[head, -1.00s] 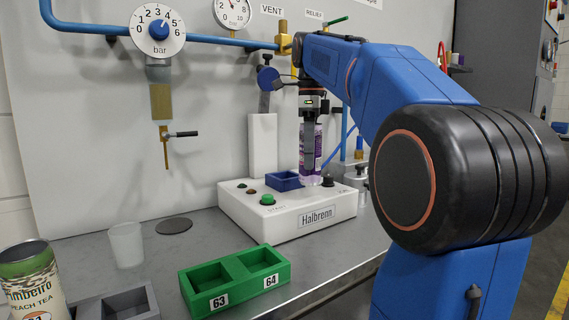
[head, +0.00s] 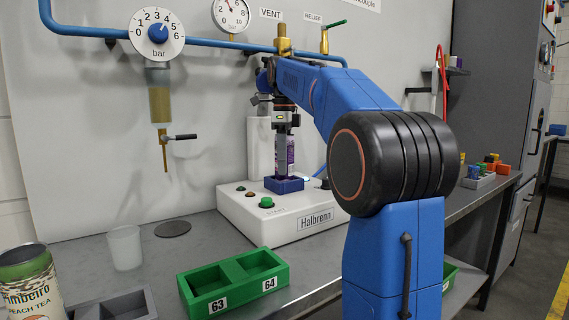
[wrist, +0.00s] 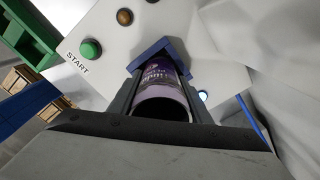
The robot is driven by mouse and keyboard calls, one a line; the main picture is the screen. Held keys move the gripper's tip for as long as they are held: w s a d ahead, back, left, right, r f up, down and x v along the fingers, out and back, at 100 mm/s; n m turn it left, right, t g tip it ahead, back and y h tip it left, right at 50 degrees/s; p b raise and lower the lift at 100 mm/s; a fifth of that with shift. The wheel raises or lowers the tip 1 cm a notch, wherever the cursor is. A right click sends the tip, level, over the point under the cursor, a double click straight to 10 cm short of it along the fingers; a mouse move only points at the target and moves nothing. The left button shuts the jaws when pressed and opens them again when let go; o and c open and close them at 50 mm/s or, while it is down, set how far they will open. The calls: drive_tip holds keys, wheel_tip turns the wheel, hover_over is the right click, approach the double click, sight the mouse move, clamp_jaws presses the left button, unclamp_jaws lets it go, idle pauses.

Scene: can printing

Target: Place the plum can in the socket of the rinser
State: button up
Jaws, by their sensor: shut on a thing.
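The plum can (head: 291,155) is a tall purple can with pale lettering, held upright by my gripper (head: 283,146) above the rinser's blue square socket (head: 284,185). In the wrist view the can (wrist: 160,90) sits between both fingers of my gripper (wrist: 160,95), and its far end is at the socket (wrist: 158,50). Its lower end is close to or inside the socket rim; how deep it sits I cannot tell. The rinser (head: 300,215) is a white box marked Halbrenn, with a green START button (head: 266,202).
A green two-part tray (head: 235,278) marked 63 and 64 lies in front of the rinser, its compartments empty. A peach tea can (head: 28,285), a grey tray (head: 125,305) and a clear cup (head: 125,247) stand at left. A gauge wall with blue pipe rises behind.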

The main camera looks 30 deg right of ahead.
drive_tip(key=shift+f, duration=0.3)
drive_tip(key=o, duration=1)
drive_tip(key=shift+o, duration=0.2)
drive_tip(key=shift+r, duration=3.85)
